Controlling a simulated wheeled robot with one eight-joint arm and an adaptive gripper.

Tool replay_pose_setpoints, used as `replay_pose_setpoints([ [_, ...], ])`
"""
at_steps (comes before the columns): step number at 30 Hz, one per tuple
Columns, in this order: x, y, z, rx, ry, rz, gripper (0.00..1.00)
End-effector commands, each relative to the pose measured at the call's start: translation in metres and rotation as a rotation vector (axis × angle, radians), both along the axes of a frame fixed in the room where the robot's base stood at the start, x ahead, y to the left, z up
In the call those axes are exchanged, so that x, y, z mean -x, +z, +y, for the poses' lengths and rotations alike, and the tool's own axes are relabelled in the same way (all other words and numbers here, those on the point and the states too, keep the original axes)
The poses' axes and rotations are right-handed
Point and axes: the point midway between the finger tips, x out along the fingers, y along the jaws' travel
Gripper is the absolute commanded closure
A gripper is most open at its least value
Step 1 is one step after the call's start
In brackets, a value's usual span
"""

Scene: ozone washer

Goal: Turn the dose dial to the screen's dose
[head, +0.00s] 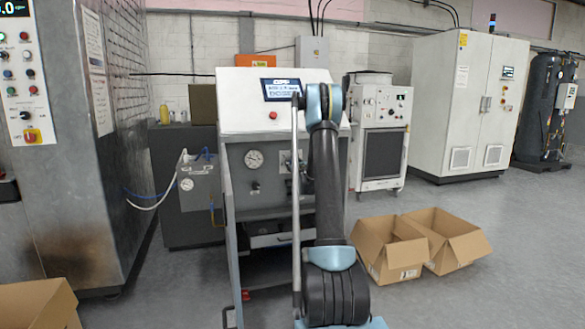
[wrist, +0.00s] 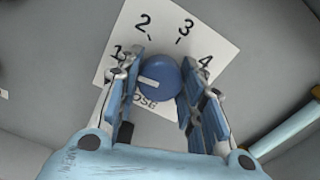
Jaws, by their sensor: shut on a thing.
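The dose dial (wrist: 165,74) is a round blue knob in the wrist view, on a white plate (wrist: 165,40) printed 1, 2, 3, 4 and "DOSE". The dial's white mark lies on its left half and points left, toward the side of the 1. My gripper (wrist: 162,64) has its blue-padded fingers on both sides of the dial and is shut on it. The screen (head: 283,89) is lit on the machine's white top panel in the head view; its small text is not readable. My arm hides the dial and gripper in the head view.
Open cardboard boxes (head: 452,262) lie on the floor at right, another box (head: 40,303) at lower left. A grey cabinet (head: 60,190) stands at left. Floor at right is partly clear.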

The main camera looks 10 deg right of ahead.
Motion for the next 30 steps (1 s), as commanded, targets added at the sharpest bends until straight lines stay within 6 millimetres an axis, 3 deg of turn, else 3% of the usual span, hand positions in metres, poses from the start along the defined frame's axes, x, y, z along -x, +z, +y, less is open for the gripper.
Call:
replay_pose_setpoints([
  [8, -0.0002, -0.0006, 0.0012, -0.158, 0.003, 0.020, 0.89],
  [30, -0.0002, -0.0011, 0.0005, -0.849, 0.000, 0.101, 0.89],
])
